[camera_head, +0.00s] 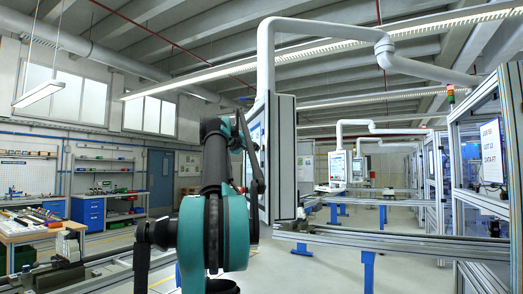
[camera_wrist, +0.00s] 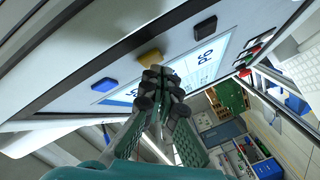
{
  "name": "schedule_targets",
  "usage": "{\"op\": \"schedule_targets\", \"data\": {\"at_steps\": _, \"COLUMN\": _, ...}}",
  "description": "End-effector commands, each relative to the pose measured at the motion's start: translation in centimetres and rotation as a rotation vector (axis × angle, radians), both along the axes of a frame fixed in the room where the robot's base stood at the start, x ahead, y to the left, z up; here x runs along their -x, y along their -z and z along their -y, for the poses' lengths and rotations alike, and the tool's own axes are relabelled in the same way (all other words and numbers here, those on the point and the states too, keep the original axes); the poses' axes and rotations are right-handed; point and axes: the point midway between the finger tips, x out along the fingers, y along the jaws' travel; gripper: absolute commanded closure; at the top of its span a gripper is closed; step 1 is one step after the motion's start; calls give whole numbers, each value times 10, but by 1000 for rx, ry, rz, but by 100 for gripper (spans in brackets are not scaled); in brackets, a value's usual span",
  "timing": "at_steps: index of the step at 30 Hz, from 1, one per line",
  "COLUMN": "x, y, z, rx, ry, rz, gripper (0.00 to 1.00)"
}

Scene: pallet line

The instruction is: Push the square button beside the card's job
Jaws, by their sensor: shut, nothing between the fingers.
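In the wrist view, a tilted light panel (camera_wrist: 75,55) carries a row of square buttons: a blue button (camera_wrist: 104,84), a yellow button (camera_wrist: 150,55) and a black button (camera_wrist: 204,27). A lit screen (camera_wrist: 203,62) with dark labels, too skewed to read surely, lies beside the row. My gripper (camera_wrist: 161,85) is shut and empty, its tips just below the yellow button in the picture; I cannot tell whether they touch. In the head view, the panel's housing (camera_head: 284,160) stands behind my arm, and its face is mostly hidden. A white card (camera_head: 491,152) with printed lines hangs at right.
Small red, green and black controls sit at the panel's right edge in the wrist view. In the head view, a conveyor rail (camera_head: 390,240) and framed cell stand at right, a workbench (camera_head: 40,225) with tools at left. Some floor (camera_head: 310,270) is clear.

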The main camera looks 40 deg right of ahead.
Motion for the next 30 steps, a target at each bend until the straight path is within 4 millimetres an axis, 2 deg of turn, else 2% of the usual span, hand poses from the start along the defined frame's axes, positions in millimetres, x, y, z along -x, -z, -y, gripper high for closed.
{"op": "schedule_targets", "data": {"at_steps": 30, "x": 4, "y": 0, "z": 9, "rx": 0, "ry": 0, "rz": 0, "gripper": 100}}
